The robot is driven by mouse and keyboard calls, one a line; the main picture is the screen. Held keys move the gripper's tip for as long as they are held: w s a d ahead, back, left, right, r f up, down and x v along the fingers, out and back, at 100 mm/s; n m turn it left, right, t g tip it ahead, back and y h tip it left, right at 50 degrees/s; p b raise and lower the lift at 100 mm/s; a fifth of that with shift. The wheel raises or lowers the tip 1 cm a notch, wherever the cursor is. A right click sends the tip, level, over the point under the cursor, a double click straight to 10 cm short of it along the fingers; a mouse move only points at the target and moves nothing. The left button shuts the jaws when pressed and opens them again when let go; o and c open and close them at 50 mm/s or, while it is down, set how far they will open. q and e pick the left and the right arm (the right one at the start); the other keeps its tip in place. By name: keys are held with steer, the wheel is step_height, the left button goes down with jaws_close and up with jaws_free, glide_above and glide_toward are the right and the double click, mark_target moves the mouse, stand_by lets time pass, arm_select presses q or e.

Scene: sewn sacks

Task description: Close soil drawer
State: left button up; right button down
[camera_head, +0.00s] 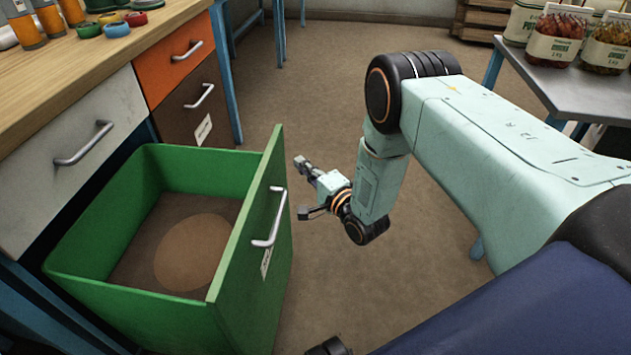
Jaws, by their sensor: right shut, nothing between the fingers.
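The soil drawer (255,270) is a green, open-topped box pulled far out of the cabinet. Its inside shows a brown floor with a lighter round patch. A grey bar handle (272,218) and a small pale label (266,262) are on its front panel. My right gripper (303,188) is just right of the front panel, near the handle's height in the picture, shut and empty. It appears apart from the handle. My left gripper is not in view.
A white drawer (75,160), an orange drawer (172,58) and a brown drawer (195,105) are shut under a wooden bench top (60,75). A grey table (590,92) with labelled sacks (557,38) stands at right. Open floor (310,90) lies between.

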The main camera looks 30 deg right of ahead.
mark_target(276, 154)
steer(key=w+a+b, duration=0.1)
steer(key=w+a, duration=0.1)
steer(key=shift+w+a+f, duration=0.1)
steer(key=shift+w+a, duration=0.15)
steer(key=shift+w, duration=0.15)
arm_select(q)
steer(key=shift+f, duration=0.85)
arm_select(e)
steer(key=shift+w+a, duration=0.3)
steer(key=shift+a, duration=0.15)
steer(key=shift+a, duration=0.1)
